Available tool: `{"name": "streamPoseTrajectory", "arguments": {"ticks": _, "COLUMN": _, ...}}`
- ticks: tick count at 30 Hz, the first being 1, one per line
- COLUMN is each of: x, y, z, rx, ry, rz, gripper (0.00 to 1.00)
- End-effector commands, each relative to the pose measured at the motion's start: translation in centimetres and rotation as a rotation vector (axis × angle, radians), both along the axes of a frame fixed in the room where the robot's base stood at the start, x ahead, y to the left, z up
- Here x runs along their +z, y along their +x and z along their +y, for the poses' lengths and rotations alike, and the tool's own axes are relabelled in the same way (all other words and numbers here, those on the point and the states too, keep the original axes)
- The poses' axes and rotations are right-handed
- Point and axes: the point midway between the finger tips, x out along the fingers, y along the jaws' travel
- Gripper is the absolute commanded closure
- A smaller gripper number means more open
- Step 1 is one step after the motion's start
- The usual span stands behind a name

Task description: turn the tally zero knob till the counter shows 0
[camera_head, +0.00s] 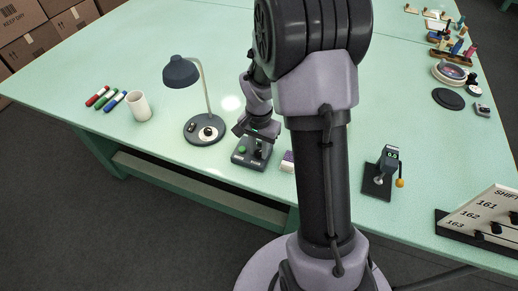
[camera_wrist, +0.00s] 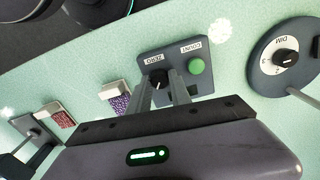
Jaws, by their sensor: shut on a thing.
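The tally box (camera_head: 250,152) is a dark plate near the front edge of the green table. It carries a green button (camera_head: 243,149). In the wrist view the tally box (camera_wrist: 205,50) shows ZERO and COUNT labels, with the green button (camera_wrist: 196,66) below COUNT. The black zero knob (camera_wrist: 158,83) with a white mark is below ZERO. My gripper (camera_wrist: 162,86) has its fingers on either side of the knob and is shut on it. In the head view my gripper (camera_head: 259,143) is over the box. I cannot read a number on the box.
A desk lamp (camera_head: 181,73) with a dial on its base stands left of the box. A white cup (camera_head: 139,107) and markers lie farther left. A small purple-and-white block (camera_head: 287,161) is close at right.

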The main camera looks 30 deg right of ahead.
Motion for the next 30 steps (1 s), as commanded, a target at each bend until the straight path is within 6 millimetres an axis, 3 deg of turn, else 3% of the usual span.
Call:
{"name": "streamPoseTrajectory", "arguments": {"ticks": 18, "x": 0.05, "y": 0.04, "z": -0.03, "rx": -0.037, "ry": 0.0, "rz": -0.001, "gripper": 1.0}}
{"name": "streamPoseTrajectory", "arguments": {"ticks": 19, "x": 0.05, "y": 0.04, "z": -0.03, "rx": -0.036, "ry": 0.0, "rz": -0.001, "gripper": 0.71}}
{"name": "streamPoseTrajectory", "arguments": {"ticks": 22, "x": 0.04, "y": 0.04, "z": -0.02, "rx": -0.036, "ry": 0.0, "rz": -0.001, "gripper": 0.53}}
{"name": "streamPoseTrajectory", "arguments": {"ticks": 30, "x": 0.05, "y": 0.01, "z": 0.0, "rx": -0.036, "ry": 0.0, "rz": 0.0, "gripper": 0.53}}
